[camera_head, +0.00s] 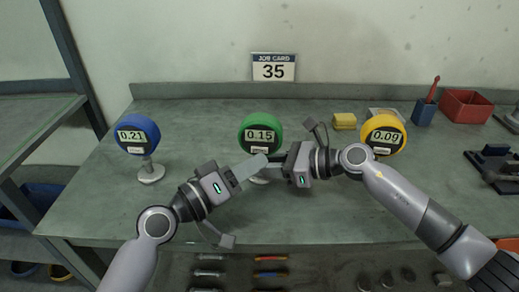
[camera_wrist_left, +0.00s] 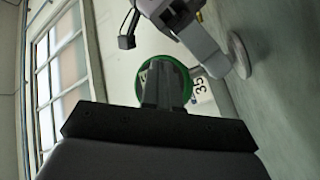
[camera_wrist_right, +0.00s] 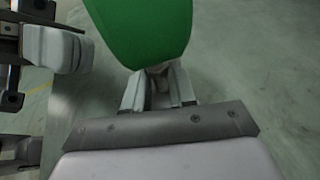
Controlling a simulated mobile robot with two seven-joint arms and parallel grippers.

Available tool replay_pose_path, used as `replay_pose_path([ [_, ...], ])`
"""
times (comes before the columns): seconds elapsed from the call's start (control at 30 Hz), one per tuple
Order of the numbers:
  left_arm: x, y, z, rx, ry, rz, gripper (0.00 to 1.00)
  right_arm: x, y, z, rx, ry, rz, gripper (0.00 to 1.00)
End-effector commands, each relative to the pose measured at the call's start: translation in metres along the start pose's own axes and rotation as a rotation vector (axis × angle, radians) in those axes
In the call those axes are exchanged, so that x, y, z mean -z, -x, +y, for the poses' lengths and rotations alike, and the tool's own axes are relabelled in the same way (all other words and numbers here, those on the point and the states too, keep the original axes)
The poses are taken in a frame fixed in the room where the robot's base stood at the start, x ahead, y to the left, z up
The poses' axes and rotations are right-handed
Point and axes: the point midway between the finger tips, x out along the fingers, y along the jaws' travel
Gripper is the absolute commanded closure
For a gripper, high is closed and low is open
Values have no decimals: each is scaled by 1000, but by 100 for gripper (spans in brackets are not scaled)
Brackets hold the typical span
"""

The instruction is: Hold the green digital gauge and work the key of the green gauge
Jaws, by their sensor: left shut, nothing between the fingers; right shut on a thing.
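The green gauge (camera_head: 261,119) stands at the table's middle and reads 0.15. A pale key plate (camera_head: 260,149) shows under its display. My right gripper (camera_head: 270,163) is shut on the gauge's stem, just below the head. In the right wrist view the green housing (camera_wrist_right: 140,28) rises above the fingers, with the pale stem (camera_wrist_right: 157,80) between them. My left gripper (camera_head: 261,161) is shut and empty, its tips close in front of the gauge's lower face. In the left wrist view its fingers (camera_wrist_left: 166,80) cover most of the green-rimmed face (camera_wrist_left: 143,83); contact with the key cannot be told.
A blue gauge (camera_head: 138,121) reading 0.21 stands left, and a yellow gauge (camera_head: 383,121) reading 0.09 stands right, near my right arm. A job card (camera_head: 273,68) reading 35 is behind. A yellow block (camera_head: 344,121) and red bin (camera_head: 466,105) sit at the back right.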

Motion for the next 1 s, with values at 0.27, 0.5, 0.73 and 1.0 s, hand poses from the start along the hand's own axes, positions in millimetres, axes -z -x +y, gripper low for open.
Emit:
replay_pose_path([
  [0.27,3,-4,-3,0,-1,0,100,0,0,0,0,0,-1,92],
  [0.5,3,-4,-3,0,-1,0,100,0,0,0,0,0,-1,92],
  [0.73,4,-6,-4,1,-1,0,100,0,0,0,0,0,-1,92],
  [1.0,6,-8,-6,0,-2,0,100,0,0,0,0,1,-1,92],
])
